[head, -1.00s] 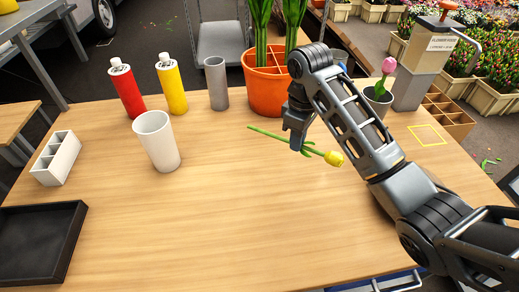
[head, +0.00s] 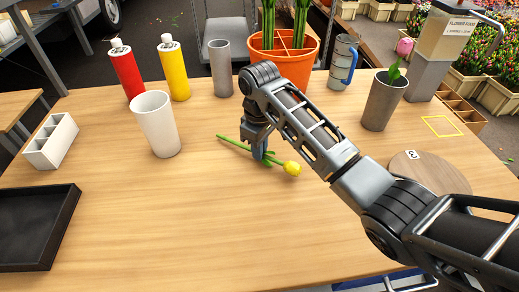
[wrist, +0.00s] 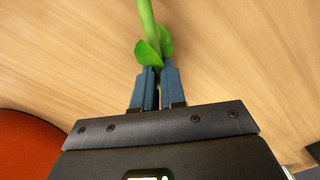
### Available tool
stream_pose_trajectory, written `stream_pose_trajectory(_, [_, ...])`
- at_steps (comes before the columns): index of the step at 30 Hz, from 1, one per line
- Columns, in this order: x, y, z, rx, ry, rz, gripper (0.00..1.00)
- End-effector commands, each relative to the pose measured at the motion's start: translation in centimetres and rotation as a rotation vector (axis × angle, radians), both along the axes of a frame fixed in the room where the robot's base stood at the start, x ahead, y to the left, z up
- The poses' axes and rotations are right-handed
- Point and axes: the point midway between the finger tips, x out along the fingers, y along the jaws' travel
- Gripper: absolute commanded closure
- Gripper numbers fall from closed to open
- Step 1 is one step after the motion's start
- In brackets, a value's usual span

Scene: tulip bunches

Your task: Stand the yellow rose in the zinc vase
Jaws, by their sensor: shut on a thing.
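The yellow rose has a yellow bloom (head: 292,168) and a green stem running up-left. My gripper (head: 261,155) is shut on the stem, which lies nearly level, close over the table; I cannot tell whether it touches. In the wrist view the blue fingers (wrist: 155,88) close on the green stem (wrist: 148,20) at some leaves; the bloom is out of that view. A slim grey cylinder (head: 221,70) stands at the back.
A white cup (head: 156,125), red bottle (head: 126,72) and yellow bottle (head: 175,72) stand at left. An orange divided pot (head: 290,68), blue-handled grey mug (head: 342,64) and round wooden board (head: 432,172) are near the vase. The front middle of the table (head: 200,220) is clear.

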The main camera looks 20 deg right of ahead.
Motion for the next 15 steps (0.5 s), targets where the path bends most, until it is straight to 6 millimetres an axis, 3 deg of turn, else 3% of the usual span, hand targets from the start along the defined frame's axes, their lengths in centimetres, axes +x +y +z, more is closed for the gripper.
stream_pose_trajectory(13, [-0.01, 0.00, -0.85, 0.001, -0.001, 0.000, 1.00])
stream_pose_trajectory(14, [-0.01, -0.01, -0.88, 0.001, -0.001, 0.000, 0.88])
stream_pose_trajectory(15, [0.00, -0.01, -0.84, 0.000, -0.001, 0.000, 0.85])
